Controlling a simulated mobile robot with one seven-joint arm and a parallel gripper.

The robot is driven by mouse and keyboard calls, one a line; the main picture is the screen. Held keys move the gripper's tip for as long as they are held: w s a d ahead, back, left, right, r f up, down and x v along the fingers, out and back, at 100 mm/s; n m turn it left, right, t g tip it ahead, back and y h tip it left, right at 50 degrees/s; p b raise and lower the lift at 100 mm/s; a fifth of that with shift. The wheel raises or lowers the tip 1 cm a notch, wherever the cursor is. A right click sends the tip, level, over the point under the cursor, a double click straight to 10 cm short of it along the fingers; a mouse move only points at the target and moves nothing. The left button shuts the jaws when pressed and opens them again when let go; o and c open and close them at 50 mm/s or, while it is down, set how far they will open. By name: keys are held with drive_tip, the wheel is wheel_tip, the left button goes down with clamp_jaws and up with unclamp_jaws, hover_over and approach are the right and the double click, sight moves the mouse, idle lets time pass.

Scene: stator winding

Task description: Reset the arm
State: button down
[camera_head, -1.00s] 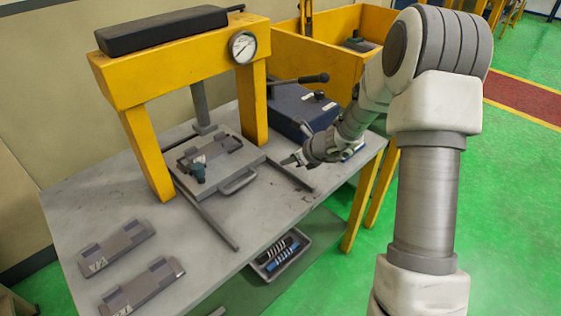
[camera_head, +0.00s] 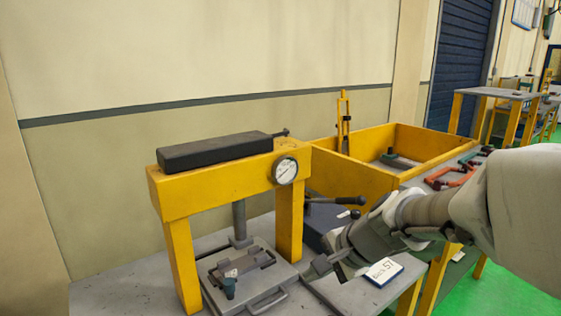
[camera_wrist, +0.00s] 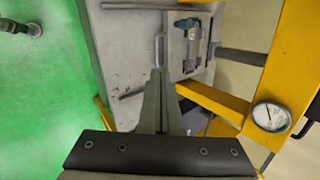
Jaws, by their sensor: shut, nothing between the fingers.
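My gripper (camera_head: 322,265) is at the right of the yellow press (camera_head: 167,190) in the head view, beside the press's right leg and above the grey table (camera_head: 110,292). In the wrist view my gripper's fingers (camera_wrist: 156,74) are together with nothing between them. They point toward the grey plate with a handle (camera_head: 268,303), which lies on the table under the press. A dark metal fixture with a small teal part (camera_head: 229,287) sits on that plate. It also shows in the wrist view (camera_wrist: 188,24).
The press has a round gauge (camera_head: 286,170) and a black block (camera_head: 215,151) on top. A dark blue box with a lever (camera_head: 325,215) stands behind my gripper. A white card (camera_head: 383,272) lies at the table's right. A yellow bin (camera_head: 355,180) and red clamps (camera_head: 450,176) are farther back.

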drive_tip(key=s+d+r+n+h, duration=0.2)
drive_tip(key=s+d+r+n, duration=0.1)
drive_tip(key=s+n, duration=0.3)
drive_tip(key=s+d+r+n+h+p, duration=0.1)
drive_tip(key=s+d+r+n+h, duration=0.1)
drive_tip(key=s, duration=0.9)
drive_tip(key=shift+s+d+r+n+h, duration=0.25)
drive_tip(key=shift+d+r+n+h, duration=0.25)
drive_tip(key=shift+d+n, duration=1.15)
drive_tip(key=shift+a+f+n, duration=0.1)
drive_tip(key=shift+a+n, duration=0.15)
drive_tip(key=shift+a, duration=0.05)
